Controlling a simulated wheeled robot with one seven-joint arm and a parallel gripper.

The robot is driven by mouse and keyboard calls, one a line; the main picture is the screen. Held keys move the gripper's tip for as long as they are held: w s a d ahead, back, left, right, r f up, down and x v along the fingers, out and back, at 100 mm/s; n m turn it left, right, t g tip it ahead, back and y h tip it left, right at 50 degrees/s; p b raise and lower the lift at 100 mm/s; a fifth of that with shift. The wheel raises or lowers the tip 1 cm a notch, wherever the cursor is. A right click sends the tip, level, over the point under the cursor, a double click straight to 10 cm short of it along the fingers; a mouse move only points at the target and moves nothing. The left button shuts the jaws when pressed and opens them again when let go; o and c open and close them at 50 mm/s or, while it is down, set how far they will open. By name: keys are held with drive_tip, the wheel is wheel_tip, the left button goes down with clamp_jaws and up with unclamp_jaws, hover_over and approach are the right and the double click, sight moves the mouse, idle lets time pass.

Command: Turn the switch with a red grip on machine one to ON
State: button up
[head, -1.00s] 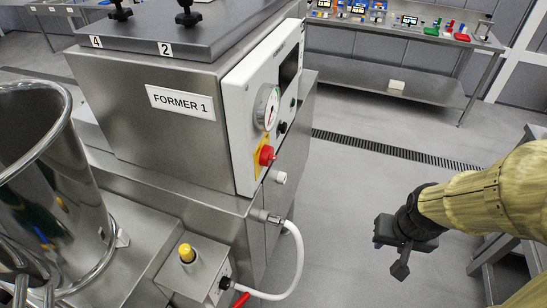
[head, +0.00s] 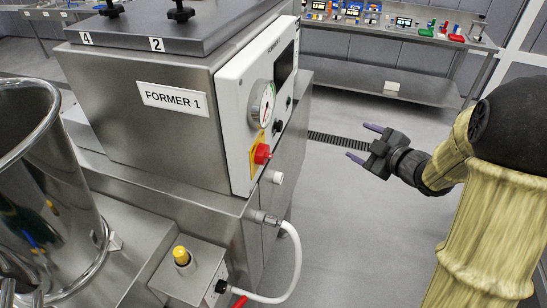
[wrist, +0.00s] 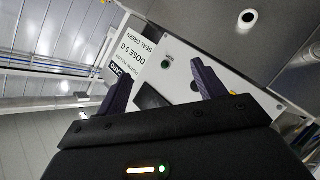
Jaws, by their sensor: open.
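The machine labelled FORMER 1 (head: 172,99) stands left of centre in the head view. Its white front panel (head: 240,165) faces right and carries a switch with a red grip (head: 262,153) on a yellow plate. The exact angle of the grip is hard to tell. My gripper (head: 364,142) is open and empty, to the right of the panel and clearly apart from it, its fingers pointing left. In the wrist view my gripper (wrist: 160,78) has its two dark fingers spread; the red grip is not visible there.
A gauge (head: 262,104) sits above the switch. A white hose (head: 294,270) loops below the panel. A box with a yellow button (head: 181,256) stands in front. The wrist view shows another panel (wrist: 150,60) with a DOSE 9 G label. Open floor (head: 345,220) lies beneath my arm.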

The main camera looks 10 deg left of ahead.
drive_tip(key=s+a+n+g+y+b, duration=0.1)
drive_tip(key=s+a+n+g+y, duration=0.3)
drive_tip(key=s+n+g+y, duration=0.4)
drive_tip(key=s+n+g, duration=0.1)
drive_tip(key=n+g, duration=0.2)
drive_tip(key=shift+s+f+n, duration=0.15)
drive_tip(key=shift+s+n, duration=0.05)
drive_tip(key=shift+n, duration=0.1)
drive_tip(key=p, duration=0.7)
approach(272, 155)
drive_tip(key=a, duration=0.9)
drive_tip(key=shift+s+a, duration=0.3)
drive_tip(key=shift+a, duration=0.1)
drive_tip(key=shift+c, duration=0.2)
drive_tip(key=shift+w, duration=0.15)
drive_tip(key=c, duration=0.9)
